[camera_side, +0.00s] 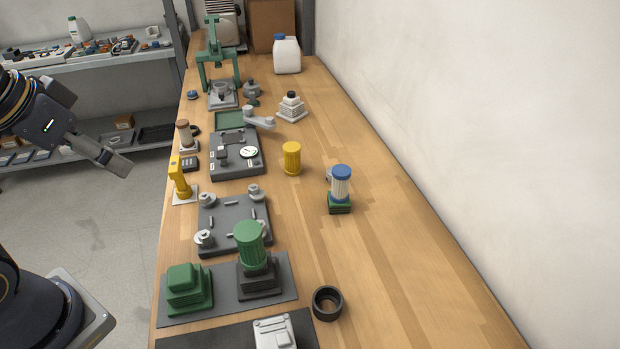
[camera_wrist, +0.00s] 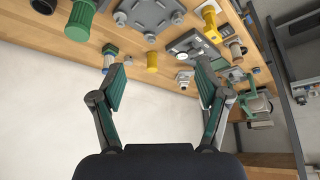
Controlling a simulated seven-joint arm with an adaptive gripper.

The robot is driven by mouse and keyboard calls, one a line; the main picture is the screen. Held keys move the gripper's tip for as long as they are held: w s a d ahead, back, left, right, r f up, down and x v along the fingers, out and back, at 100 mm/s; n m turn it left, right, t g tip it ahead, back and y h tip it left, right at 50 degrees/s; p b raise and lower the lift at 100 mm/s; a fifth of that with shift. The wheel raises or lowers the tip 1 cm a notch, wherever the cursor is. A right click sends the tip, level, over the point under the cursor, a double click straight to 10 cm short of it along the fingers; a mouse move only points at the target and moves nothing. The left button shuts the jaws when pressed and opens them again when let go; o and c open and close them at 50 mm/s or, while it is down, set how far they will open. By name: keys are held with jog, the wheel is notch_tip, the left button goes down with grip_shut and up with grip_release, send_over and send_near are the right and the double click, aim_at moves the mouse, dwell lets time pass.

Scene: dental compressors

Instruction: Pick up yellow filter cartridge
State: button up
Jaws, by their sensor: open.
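The yellow filter cartridge (camera_side: 292,158) stands upright on the wooden bench, right of the dark gauge plate, in the side view. In the wrist view the yellow cartridge (camera_wrist: 152,62) shows beyond my fingers, between them and nearer the left one. My gripper (camera_wrist: 160,88) is open and empty, its two green-padded fingers spread wide. In the side view my arm's end (camera_side: 118,163) is at the left, off the bench's left edge and well away from the cartridge.
A blue-capped white filter (camera_side: 341,184) stands close right of the cartridge. The gauge plate (camera_side: 237,155) lies to its left, and a stepped white part (camera_side: 291,106) behind it. A green cylinder (camera_side: 250,245) stands nearer the front. The bench's right side (camera_side: 400,240) is clear up to the wall.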

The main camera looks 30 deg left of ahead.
jog(key=w+r+n+t, duration=0.2)
jog(key=w+r, duration=0.6)
jog(key=w, duration=0.1)
jog(key=g, duration=0.3)
send_over(292, 146)
jog(key=s+d, duration=0.1)
jog(key=s, duration=0.4)
notch_tip(292, 146, down, 19)
jog(key=shift+m+y, duration=0.3)
jog(key=x, duration=0.9)
jog(key=shift+f, duration=0.15)
jog(key=x, duration=0.6)
jog(key=shift+a, duration=0.2)
jog(key=c, duration=1.2)
jog(key=shift+c, duration=0.2)
